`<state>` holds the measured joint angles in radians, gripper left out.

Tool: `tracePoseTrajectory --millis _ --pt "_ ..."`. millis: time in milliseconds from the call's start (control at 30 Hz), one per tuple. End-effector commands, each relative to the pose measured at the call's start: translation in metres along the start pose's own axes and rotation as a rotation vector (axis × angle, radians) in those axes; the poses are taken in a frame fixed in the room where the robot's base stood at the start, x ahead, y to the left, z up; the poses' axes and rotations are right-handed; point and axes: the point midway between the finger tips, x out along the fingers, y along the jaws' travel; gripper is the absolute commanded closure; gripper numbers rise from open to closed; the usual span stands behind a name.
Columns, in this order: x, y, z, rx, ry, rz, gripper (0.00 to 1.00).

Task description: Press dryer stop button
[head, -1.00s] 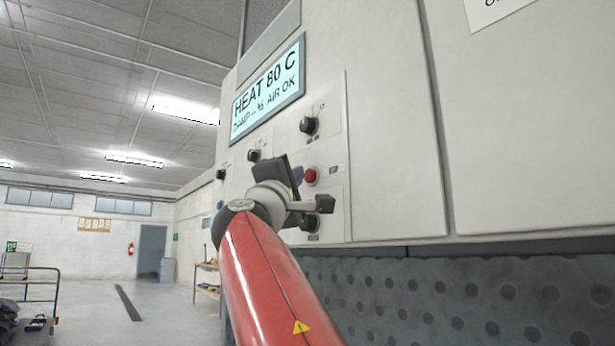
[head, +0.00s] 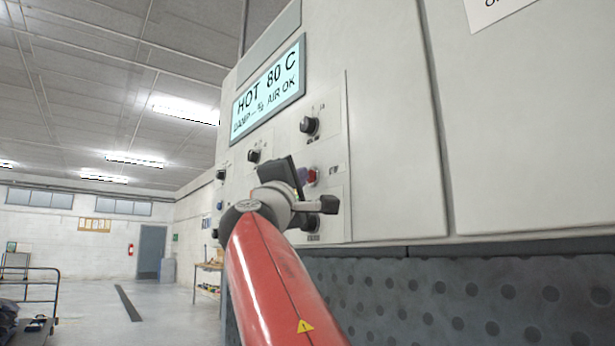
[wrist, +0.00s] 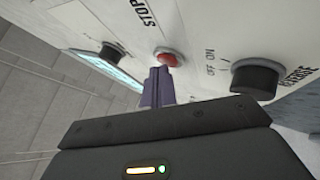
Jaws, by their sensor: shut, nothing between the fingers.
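The red stop button (head: 311,176) sits on the white dryer control panel, to the right of my gripper (head: 301,177) in the head view and partly covered by it. In the wrist view the button (wrist: 169,57) is a red dome beside the printed word STOP. My gripper (wrist: 158,72) is shut and empty there. Its purple fingertips point at the panel and overlap the button's lower left edge. I cannot tell whether they touch it.
A black knob (head: 309,125) is above the button. Another knob, marked reverse with on and off (wrist: 255,78), is close to the right of my fingers in the wrist view. The perforated grey surface (head: 450,295) lies below the panel. Open floor is at left.

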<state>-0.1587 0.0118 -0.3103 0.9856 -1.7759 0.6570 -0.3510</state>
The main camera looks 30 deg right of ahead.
Motion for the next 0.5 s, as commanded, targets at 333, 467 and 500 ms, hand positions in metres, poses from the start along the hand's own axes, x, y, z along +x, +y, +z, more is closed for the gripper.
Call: tracePoseTrajectory --millis 333,467,500 --pt "0.0007 -0.0006 0.0010 -0.001 -0.002 0.000 1.00" --pt "-0.0016 0.0006 -0.0005 0.000 -0.002 0.000 1.00" --pt "-0.0029 0.0014 -0.0014 0.000 -0.002 0.000 1.00"
